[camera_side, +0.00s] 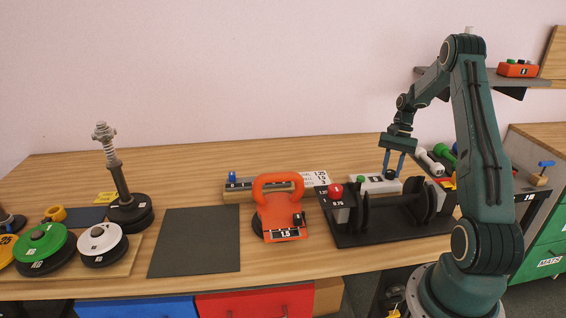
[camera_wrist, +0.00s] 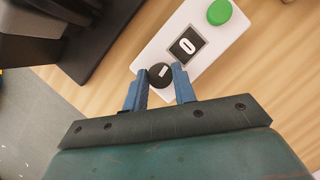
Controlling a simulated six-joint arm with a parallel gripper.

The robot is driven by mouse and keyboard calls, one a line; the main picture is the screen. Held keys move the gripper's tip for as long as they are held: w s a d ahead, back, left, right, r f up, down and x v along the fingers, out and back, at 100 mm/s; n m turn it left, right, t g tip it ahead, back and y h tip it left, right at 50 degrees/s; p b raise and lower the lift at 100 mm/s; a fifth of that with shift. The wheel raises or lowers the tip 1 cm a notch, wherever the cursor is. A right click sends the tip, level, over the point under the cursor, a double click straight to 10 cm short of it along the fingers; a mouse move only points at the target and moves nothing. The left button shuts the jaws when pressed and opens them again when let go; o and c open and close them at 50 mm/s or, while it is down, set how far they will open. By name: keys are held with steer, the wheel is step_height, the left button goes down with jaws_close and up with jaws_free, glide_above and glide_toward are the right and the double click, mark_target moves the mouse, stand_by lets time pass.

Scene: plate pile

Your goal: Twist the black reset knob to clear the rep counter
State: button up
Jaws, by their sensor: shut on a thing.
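The black reset knob (camera_wrist: 160,75) with a white mark sits at the near end of the box. My gripper (camera_wrist: 160,80) is shut on the knob, with one blue finger on each side. In the side view the white box (camera_side: 368,187) stands on the table behind the black rack, and my gripper (camera_side: 393,167) points down at its right end. The knob (camera_side: 389,173) shows there as a small dark spot between the fingers.
A black rack (camera_side: 350,238) with dark plates stands just in front of the counter. An orange kettlebell-like weight (camera_side: 280,215) and a dark mat (camera_side: 196,240) lie to its left. Green and white dumbbells (camera_side: 430,163) lie close right of my gripper.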

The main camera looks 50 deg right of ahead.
steer(key=shift+m+t, duration=0.3)
steer(key=shift+m, duration=0.3)
steer(key=o, duration=1)
